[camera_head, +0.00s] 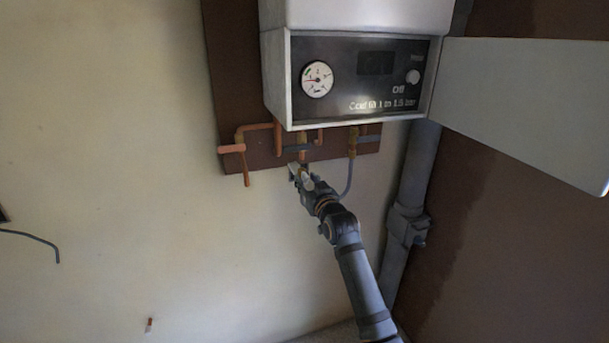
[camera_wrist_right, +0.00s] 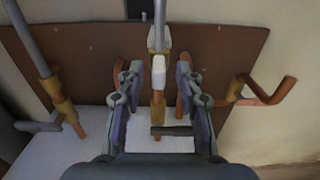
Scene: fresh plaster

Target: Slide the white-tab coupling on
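The coupling (camera_wrist_right: 153,42), a brass-coloured fitting with a white tab (camera_wrist_right: 158,74), is in the middle of the right wrist view. A grey hose (camera_wrist_right: 159,14) runs from it to the frame's top edge. A copper pipe end (camera_wrist_right: 158,103) lies in line with it; whether they are joined cannot be told. My right gripper (camera_wrist_right: 157,88) is open, one finger on each side of the tab and pipe, with gaps showing. In the head view the right gripper (camera_head: 301,174) is just below the boiler pipes, hiding most of the coupling. My left gripper is out of view.
The boiler (camera_head: 360,78) hangs above, its panel flap (camera_head: 530,105) sticking out right. Copper pipes (camera_head: 232,148) stand left of the gripper and a brass valve (camera_head: 353,142) right. A grey drainpipe (camera_head: 415,180) stands further right. The pale wall at left is mostly clear.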

